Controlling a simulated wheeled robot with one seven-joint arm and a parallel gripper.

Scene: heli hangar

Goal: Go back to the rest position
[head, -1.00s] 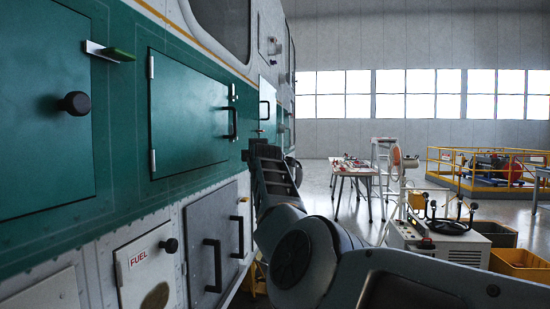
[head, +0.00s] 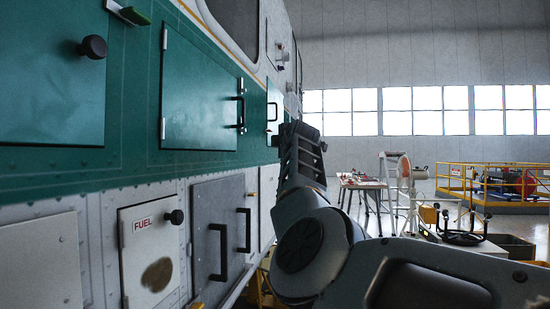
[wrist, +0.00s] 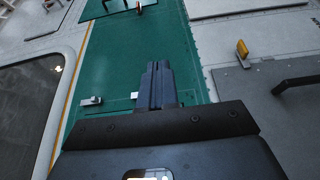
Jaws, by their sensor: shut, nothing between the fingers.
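My gripper (wrist: 158,84) shows in the wrist view with its two dark fingers together and nothing between them. It points toward the green side of the helicopter (wrist: 115,60), with no clear contact visible. In the head view my arm is bent in front of the fuselage, its dark ribbed section standing nearly upright beside the green band. The fingers themselves cannot be made out there.
The helicopter wall fills the left, with a green hatch (head: 201,95), a FUEL door (head: 150,255) and a grey door (head: 205,225) with black handles. At right are a work table (head: 365,183), a cart (head: 455,238) and yellow railings (head: 480,180). Open floor lies between.

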